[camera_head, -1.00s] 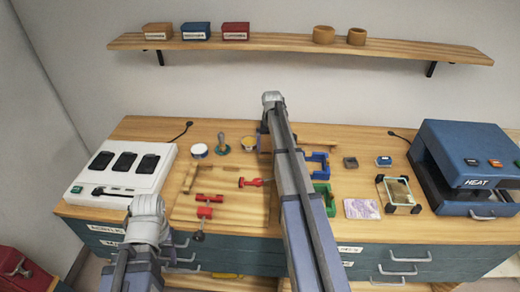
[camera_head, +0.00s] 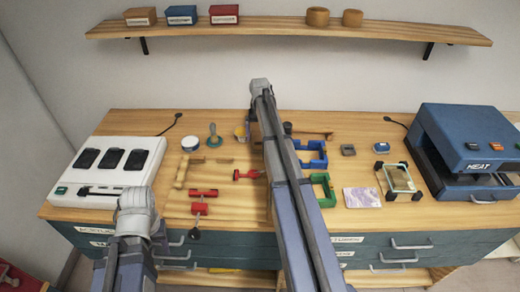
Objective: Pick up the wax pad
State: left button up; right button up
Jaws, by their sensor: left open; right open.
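I cannot tell for sure which item is the wax pad. A flat lilac square pad (camera_head: 361,197) lies on the bench right of my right arm. A white round tin (camera_head: 190,144) and a yellow round piece (camera_head: 240,133) sit left of that arm, the yellow one partly hidden by it. A small grey block (camera_head: 348,150) and a blue-and-white block (camera_head: 384,147) lie farther right. Both my arms rise from the bottom edge, but no gripper fingers show. No item is seen held.
The wooden bench (camera_head: 400,219) carries a white switch box (camera_head: 103,165), red clamps (camera_head: 199,200), a blue clamp (camera_head: 318,150), a green clamp (camera_head: 326,199), a glass-topped frame (camera_head: 399,180) and a blue heat press (camera_head: 470,140). A wall shelf (camera_head: 290,29) hangs above.

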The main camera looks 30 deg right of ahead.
aim_at(260, 143)
jog(key=shift+d+f+b, duration=0.1)
jog(key=shift+f+b, duration=2.55)
jog(key=shift+r, duration=0.1)
jog(key=shift+c, duration=0.2)
jog(key=c, duration=1.2)
notch_tip(260, 143, up, 10)
jog(key=p, duration=1)
jog(key=shift+r, duration=0.1)
